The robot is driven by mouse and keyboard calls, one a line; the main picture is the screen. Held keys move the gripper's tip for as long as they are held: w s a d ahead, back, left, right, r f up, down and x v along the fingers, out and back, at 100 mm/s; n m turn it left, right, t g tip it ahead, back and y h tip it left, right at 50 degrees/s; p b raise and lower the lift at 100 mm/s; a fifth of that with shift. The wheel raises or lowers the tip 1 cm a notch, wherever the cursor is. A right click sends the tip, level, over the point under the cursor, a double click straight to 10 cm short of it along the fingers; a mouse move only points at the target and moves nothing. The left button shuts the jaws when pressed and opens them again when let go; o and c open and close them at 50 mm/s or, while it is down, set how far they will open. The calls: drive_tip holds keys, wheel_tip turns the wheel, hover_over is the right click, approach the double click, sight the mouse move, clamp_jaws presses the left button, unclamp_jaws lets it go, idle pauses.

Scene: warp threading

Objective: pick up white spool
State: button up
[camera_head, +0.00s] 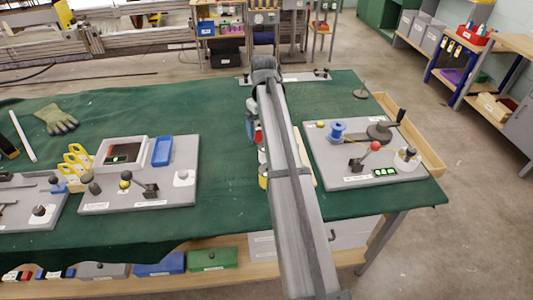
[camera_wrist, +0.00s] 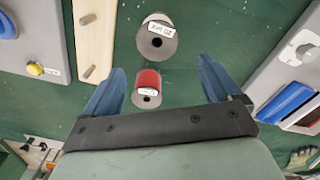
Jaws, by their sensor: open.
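In the wrist view, a pale, whitish spool (camera_wrist: 157,48) with a dark centre hole and a white label lies beyond my fingertips. It looks like the white spool, though I cannot read its label clearly. A red spool (camera_wrist: 148,78) with a white label is nearer, between the blue fingers of my gripper (camera_wrist: 160,72). The gripper is open, and I see no contact with either spool. In the head view the red spool (camera_head: 258,135) shows beside my arm. A pale spool shows just below it there, and my arm hides part of this row.
A wooden strip (camera_wrist: 95,35) lies left of the spools in the wrist view. In the head view, a grey board (camera_head: 340,180) with a blue spool (camera_head: 337,131) stands right of my arm. Another grey board (camera_head: 150,195) is at left. Green cloth between is partly clear.

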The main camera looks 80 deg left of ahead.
wheel_tip(320, 180, down, 6)
drive_tip(key=shift+w+r, duration=0.1)
drive_tip(key=shift+r, duration=0.15)
drive_tip(key=f, duration=0.4)
drive_tip(key=shift+w+d, duration=0.2)
drive_tip(key=shift+d, duration=0.2)
drive_tip(key=shift+f, duration=0.55)
drive_tip(key=c, duration=1.1)
